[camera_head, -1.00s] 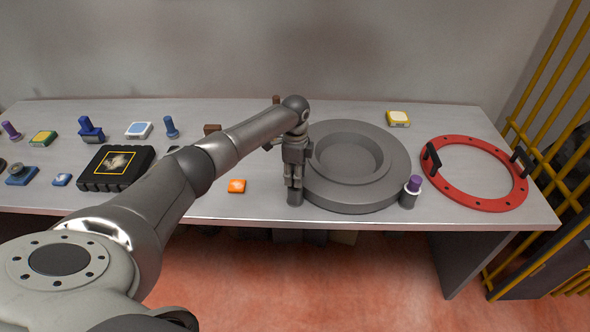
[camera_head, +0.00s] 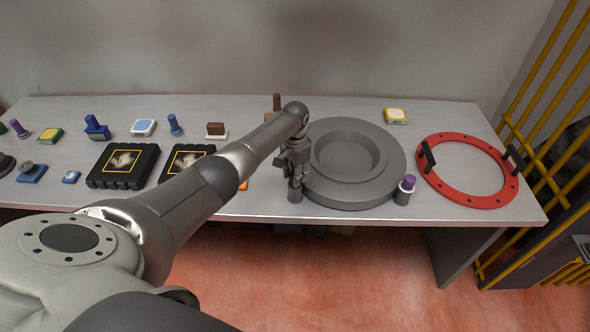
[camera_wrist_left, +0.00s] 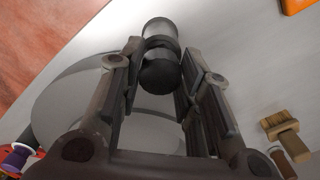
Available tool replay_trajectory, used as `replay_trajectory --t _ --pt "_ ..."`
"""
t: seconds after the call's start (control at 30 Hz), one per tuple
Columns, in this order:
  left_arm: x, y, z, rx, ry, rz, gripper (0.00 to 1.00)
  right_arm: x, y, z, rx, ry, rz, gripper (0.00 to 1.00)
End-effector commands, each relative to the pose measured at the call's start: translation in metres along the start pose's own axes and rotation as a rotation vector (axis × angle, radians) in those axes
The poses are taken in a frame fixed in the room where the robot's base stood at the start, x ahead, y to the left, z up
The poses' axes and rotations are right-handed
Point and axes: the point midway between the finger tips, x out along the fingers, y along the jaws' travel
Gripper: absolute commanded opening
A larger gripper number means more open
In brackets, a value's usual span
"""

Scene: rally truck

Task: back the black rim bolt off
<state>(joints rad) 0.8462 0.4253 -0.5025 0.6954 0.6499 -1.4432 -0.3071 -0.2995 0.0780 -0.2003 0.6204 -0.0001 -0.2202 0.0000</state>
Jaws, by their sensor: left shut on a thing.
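The black rim bolt (camera_wrist_left: 160,72) shows in the left wrist view as a dark round head on a grey cylindrical post (camera_wrist_left: 158,27). My left gripper (camera_head: 296,175) points down at the front left edge of the grey round hub (camera_head: 350,195), and its fingers (camera_wrist_left: 162,56) are shut on the black bolt. In the head view the fingers hide the bolt's head, and only the grey post (camera_head: 295,197) shows below them. A purple-topped bolt (camera_head: 408,183) stands upright on a similar post at the hub's right front. My right gripper is out of view.
A red ring (camera_head: 468,200) with black handles lies to the right. Two black cases (camera_head: 124,165), with several blue, yellow and brown parts, lie to the left. An orange piece (camera_wrist_left: 298,4) is near the gripper, partly behind my arm in the head view. Yellow bars (camera_head: 535,85) stand at the right.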

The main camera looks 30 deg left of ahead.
Motion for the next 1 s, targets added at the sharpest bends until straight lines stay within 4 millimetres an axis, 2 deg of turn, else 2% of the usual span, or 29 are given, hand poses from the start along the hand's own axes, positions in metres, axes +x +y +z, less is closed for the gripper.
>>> replay_trajectory --t 0.5,1.0 --pt "0.000 0.002 0.000 -0.448 -0.001 0.002 0.08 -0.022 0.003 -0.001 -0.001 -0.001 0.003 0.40" --pt "0.002 0.001 0.001 -0.639 -0.002 0.002 0.08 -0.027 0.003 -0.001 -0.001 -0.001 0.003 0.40"
